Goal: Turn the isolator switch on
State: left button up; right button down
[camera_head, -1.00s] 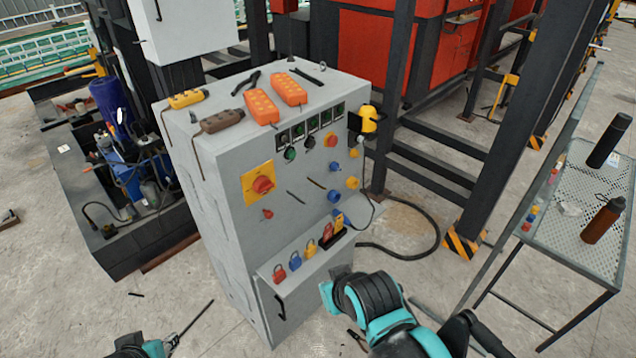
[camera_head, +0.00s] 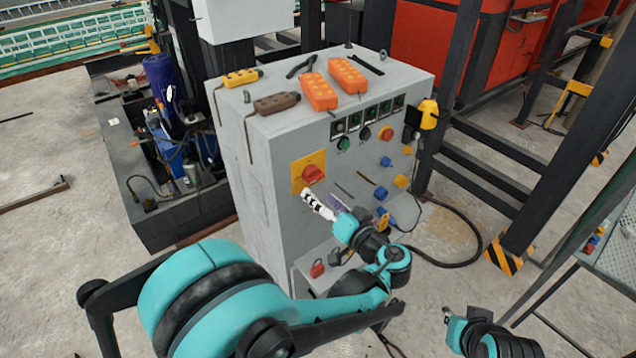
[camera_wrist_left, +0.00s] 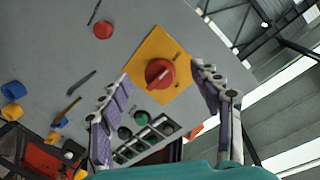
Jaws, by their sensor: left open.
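The isolator switch is a red rotary knob (camera_head: 313,173) on a yellow square plate (camera_head: 298,176), on the front of the grey cabinet (camera_head: 262,200). My left gripper (camera_head: 322,202) is open just below and in front of the knob. In the left wrist view the red knob (camera_wrist_left: 159,73) lies between and beyond the open fingers of my left gripper (camera_wrist_left: 161,75), with nothing held. Its raised ridge lies at a slant there; the plate's small lettering is unreadable. My right gripper (camera_head: 452,316) is low at the bottom right, away from the cabinet, too small to tell its jaws.
Green and black buttons, blue and yellow sockets and a red lamp sit right of the switch. Orange pendants (camera_head: 319,91) lie on top. A black cable (camera_head: 460,262) curves on the floor at right.

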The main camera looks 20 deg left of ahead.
aim_at(317, 180)
pick_arm(q)
jog(key=shift+n+t+y, duration=0.3)
jog(key=shift+t+y, duration=0.2)
jog(key=shift+y, duration=0.1)
jog(key=w+a, duration=0.1)
jog(key=w, duration=0.1)
jog(key=w+a+b, duration=0.1)
jog(key=w, duration=0.1)
jog(key=w+a, duration=0.1)
jog(key=w, duration=0.1)
jog(key=shift+a+r+b, duration=0.1)
jog(key=shift+r+b, duration=0.25)
jog(key=shift+b, duration=0.05)
jog(key=c, duration=1.2)
